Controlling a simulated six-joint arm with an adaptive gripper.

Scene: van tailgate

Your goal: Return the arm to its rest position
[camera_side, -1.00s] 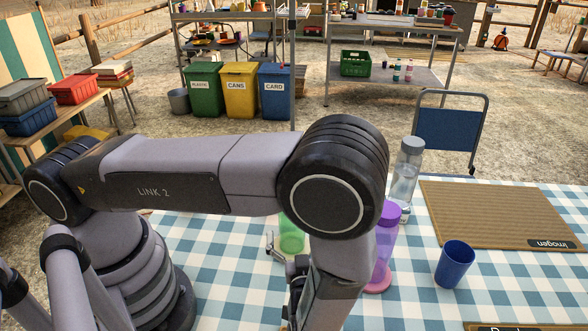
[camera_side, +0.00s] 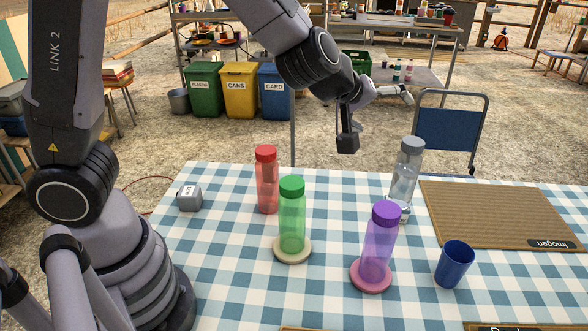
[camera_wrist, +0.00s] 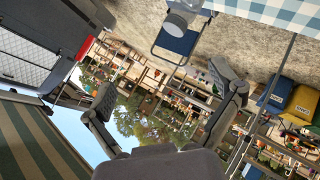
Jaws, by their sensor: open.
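My gripper (camera_side: 406,94) is raised high above the back of the table in the side view, well clear of everything on it. In the wrist view my gripper (camera_wrist: 163,84) shows its two fingers wide apart with nothing between them. On the checked cloth stand a red bottle (camera_side: 266,182), a green bottle (camera_side: 292,216) on a pale round coaster (camera_side: 292,256), and a purple bottle (camera_side: 378,245) on a pink coaster (camera_side: 371,283). A clear bottle (camera_side: 403,178) with a grey lid stands at the back, below my gripper.
A blue cup (camera_side: 454,265) and a brown mat (camera_side: 500,213) marked "imogen" are on the right. A small grey block (camera_side: 189,199) sits at the left. A blue chair (camera_side: 448,130) stands behind the table. The air around my gripper looks free.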

